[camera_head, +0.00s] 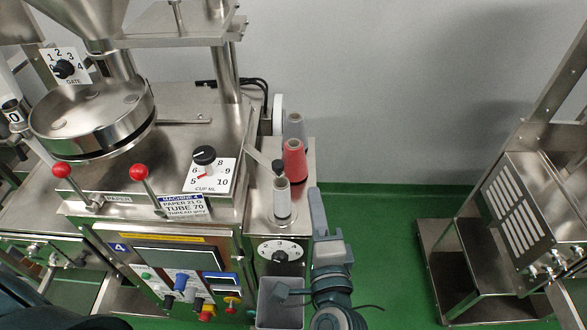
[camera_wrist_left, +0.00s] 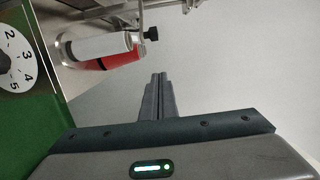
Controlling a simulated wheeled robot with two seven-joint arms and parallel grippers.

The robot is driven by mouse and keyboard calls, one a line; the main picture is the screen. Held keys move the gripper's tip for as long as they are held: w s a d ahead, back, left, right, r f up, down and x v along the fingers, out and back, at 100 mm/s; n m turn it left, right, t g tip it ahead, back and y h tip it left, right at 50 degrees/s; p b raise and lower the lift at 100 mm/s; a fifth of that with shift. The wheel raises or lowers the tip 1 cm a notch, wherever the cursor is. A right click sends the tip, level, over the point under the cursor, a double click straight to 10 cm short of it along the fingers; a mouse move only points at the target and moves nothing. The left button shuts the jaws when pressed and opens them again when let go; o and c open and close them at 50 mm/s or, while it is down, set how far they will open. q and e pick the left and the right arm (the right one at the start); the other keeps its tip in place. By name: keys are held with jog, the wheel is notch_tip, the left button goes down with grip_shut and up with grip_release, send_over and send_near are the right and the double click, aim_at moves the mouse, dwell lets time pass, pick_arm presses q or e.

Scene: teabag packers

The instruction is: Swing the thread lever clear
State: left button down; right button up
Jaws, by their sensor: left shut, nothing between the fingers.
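The thread lever (camera_head: 261,157) looks like a thin metal bar ending in a black knob (camera_head: 278,166), just above a white spool (camera_head: 282,199). The knob also shows in the left wrist view (camera_wrist_left: 151,33), to the left of and above my fingertips in the picture. My left gripper (camera_head: 316,196) is to the right of the spools, apart from the lever, over the green floor. In the left wrist view its two fingers (camera_wrist_left: 158,80) are together with nothing between them. My right gripper is not in view.
A red spool (camera_head: 294,160) and a grey spool (camera_head: 295,127) stand behind the white one. A numbered dial (camera_head: 280,251) and a grey bin (camera_head: 280,303) are below. Red-knobbed levers (camera_head: 139,172) are at left. Green floor is free to the right, before a metal stand (camera_head: 520,205).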

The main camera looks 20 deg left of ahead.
pick_arm(q)
jog(key=shift+w, duration=0.1)
jog(key=w+a, duration=0.6)
jog(key=a, duration=0.1)
jog(key=shift+w, duration=0.15)
dwell(0.5)
jog(key=shift+d, duration=0.1)
dwell(0.4)
